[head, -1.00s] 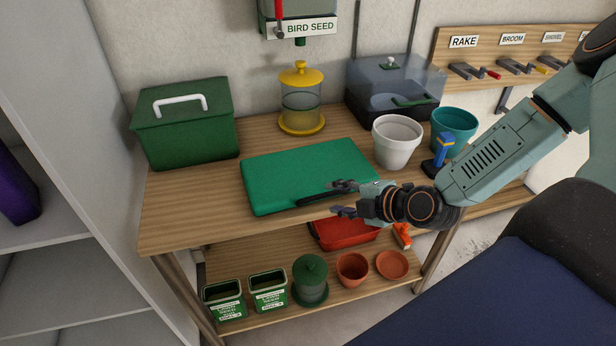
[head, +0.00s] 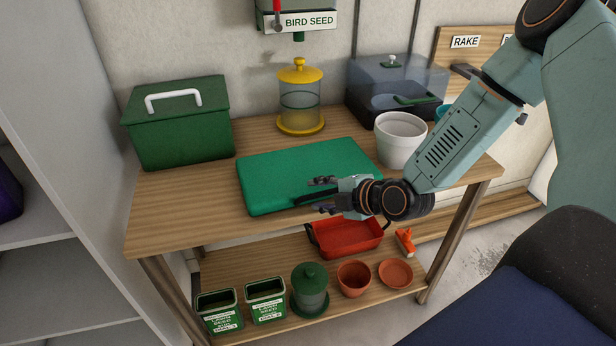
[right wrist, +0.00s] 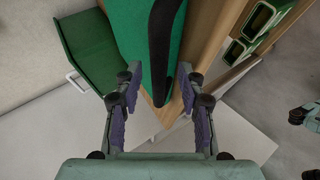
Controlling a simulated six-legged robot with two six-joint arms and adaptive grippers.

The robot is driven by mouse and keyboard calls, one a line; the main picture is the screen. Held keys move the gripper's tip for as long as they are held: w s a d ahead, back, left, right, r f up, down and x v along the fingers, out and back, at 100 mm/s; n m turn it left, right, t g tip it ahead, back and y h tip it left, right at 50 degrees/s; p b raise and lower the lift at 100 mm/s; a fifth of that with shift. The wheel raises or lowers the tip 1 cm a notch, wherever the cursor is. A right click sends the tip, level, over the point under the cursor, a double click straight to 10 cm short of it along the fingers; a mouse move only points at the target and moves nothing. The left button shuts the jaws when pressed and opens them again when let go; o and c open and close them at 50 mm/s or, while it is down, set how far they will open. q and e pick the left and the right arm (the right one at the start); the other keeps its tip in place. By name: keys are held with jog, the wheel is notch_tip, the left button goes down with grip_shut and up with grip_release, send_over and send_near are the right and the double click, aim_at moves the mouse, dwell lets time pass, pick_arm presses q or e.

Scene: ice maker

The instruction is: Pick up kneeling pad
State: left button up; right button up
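The kneeling pad (head: 290,178) is a flat green slab with a black handle along its front edge, lying on the upper wooden tabletop. My right gripper (head: 322,194) is at the pad's front edge, near the right end of the handle. In the right wrist view the fingers of my right gripper (right wrist: 160,95) are spread apart, with the black handle (right wrist: 163,50) and the edge of the pad (right wrist: 140,35) running between them. The fingers do not appear closed on it. My left gripper is not in the head view.
A green box (head: 178,125) with a white handle stands left of the pad. A yellow feeder (head: 300,97) stands behind it, and a white pot (head: 401,140) to its right. A red tray (head: 345,240) sits on the lower shelf below. Bare tabletop (head: 180,205) lies left of the pad.

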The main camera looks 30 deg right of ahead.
jog(key=shift+s+a+r, duration=0.1)
jog(key=shift+a+r, duration=0.05)
jog(key=shift+a, duration=0.05)
jog(key=shift+c, duration=0.3)
jog(key=shift+d, duration=0.1)
jog(key=c, duration=0.4)
grip_shut()
